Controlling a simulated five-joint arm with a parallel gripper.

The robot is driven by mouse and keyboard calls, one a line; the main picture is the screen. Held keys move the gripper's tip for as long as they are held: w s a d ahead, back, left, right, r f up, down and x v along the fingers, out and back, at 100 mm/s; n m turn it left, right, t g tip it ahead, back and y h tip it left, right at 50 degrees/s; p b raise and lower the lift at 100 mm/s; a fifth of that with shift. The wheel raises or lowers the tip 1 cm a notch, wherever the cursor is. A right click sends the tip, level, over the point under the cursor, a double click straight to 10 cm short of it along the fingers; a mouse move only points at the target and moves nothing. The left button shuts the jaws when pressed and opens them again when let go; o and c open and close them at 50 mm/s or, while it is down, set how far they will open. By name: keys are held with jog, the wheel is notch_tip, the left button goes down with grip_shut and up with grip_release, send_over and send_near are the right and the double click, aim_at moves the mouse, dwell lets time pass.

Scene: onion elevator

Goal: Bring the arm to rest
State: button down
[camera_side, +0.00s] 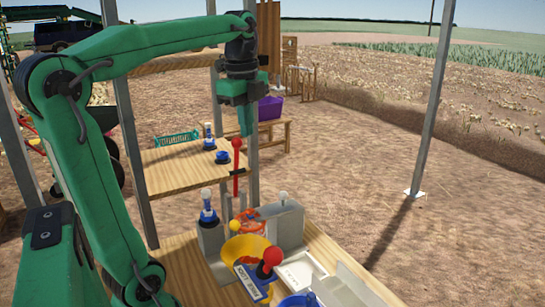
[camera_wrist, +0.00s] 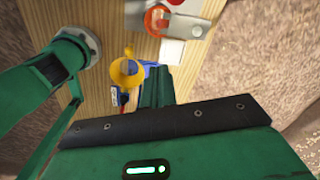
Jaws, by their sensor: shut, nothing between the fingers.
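My gripper (camera_side: 246,128) hangs from my raised green arm and points down over the wooden work table. Its fingers are shut with nothing between them. In the side view its tips appear just beside the red ball top of a red rod (camera_side: 236,143); I cannot tell the gap in depth. In the wrist view my gripper (camera_wrist: 155,72) shows as dark green fingers pointing toward the table, with a yellow funnel-like piece (camera_wrist: 126,73) beside them. The same yellow piece (camera_side: 243,247) sits lower on the table in the side view.
A purple crate (camera_side: 270,108) sits on a bench behind. Open soil lies to the right.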

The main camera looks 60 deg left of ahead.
jog(key=s+d+f+n+t, duration=0.4)
jog(key=s+d+f+n, duration=0.2)
jog(key=d+f+n, duration=0.6)
jog(key=shift+s+d+f+n+t, duration=0.2)
jog(key=shift+f+n+t, duration=0.2)
jog(key=shift+f+n, duration=0.3)
